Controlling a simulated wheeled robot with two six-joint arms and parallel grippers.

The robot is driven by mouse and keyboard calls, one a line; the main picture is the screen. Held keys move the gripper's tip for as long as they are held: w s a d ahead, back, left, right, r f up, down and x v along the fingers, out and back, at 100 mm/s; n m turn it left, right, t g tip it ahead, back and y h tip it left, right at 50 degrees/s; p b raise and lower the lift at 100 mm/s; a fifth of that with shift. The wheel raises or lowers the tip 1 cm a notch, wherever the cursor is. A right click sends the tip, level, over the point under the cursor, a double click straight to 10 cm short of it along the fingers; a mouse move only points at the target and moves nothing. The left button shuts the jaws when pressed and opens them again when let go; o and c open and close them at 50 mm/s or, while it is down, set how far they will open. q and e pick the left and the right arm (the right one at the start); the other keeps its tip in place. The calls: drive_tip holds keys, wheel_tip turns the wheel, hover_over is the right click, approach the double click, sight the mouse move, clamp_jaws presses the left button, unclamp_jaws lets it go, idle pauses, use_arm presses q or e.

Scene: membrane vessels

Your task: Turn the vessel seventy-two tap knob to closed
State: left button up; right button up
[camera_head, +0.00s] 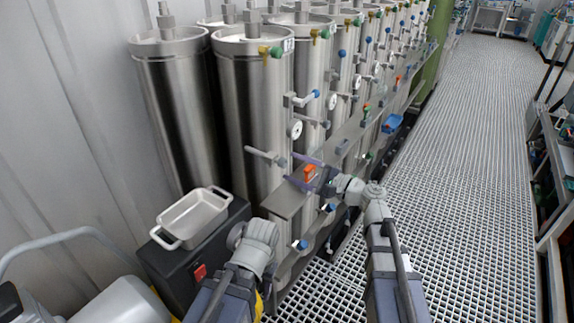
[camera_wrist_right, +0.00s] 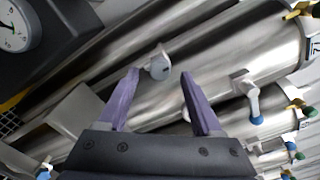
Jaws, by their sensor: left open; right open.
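Vessel seventy-two appears to be the tall steel cylinder (camera_head: 252,110) with a number label (camera_head: 288,45) near its top; the label is only partly readable. A pale grey tap handle (camera_head: 263,155) sticks out from its lower side. In the right wrist view a grey tap knob (camera_wrist_right: 159,67) lies just beyond and between the purple fingertips, with no clear contact. My right gripper (camera_head: 290,169) is open and empty beside the handle; it also shows in the right wrist view (camera_wrist_right: 160,78). My left gripper (camera_head: 258,236) is lower, by the rail's near end; its fingers are hard to make out.
An orange-handled valve (camera_head: 309,173) sits on the grey rail (camera_head: 286,200) close to my right gripper. A metal tray (camera_head: 192,217) rests on a black box at left. More vessels with blue-tipped taps (camera_head: 332,101) stand behind. The grating floor (camera_head: 470,150) at right is clear.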

drive_tip(key=shift+v, duration=2.05)
drive_tip(key=s+a+f+n+g+h, duration=0.45)
drive_tip(key=s+f+n, duration=0.3)
drive_tip(key=f, duration=0.25)
drive_tip(key=s+a+f+n+g+h, duration=0.4)
drive_tip(key=s+f+n+g, duration=0.2)
drive_tip(key=s+f, duration=0.25)
drive_tip(key=s+d+f+n+h, duration=0.3)
drive_tip(key=s+d+n+h, duration=0.2)
drive_tip(key=d+h, duration=0.15)
wheel_tip(320, 180, up, 12)
drive_tip(key=p, duration=1.2)
drive_tip(key=shift+w+a+h+p, duration=0.2)
drive_tip(key=shift+a+h+p, duration=0.1)
drive_tip(key=shift+h, duration=0.1)
drive_tip(key=shift+m, duration=0.25)
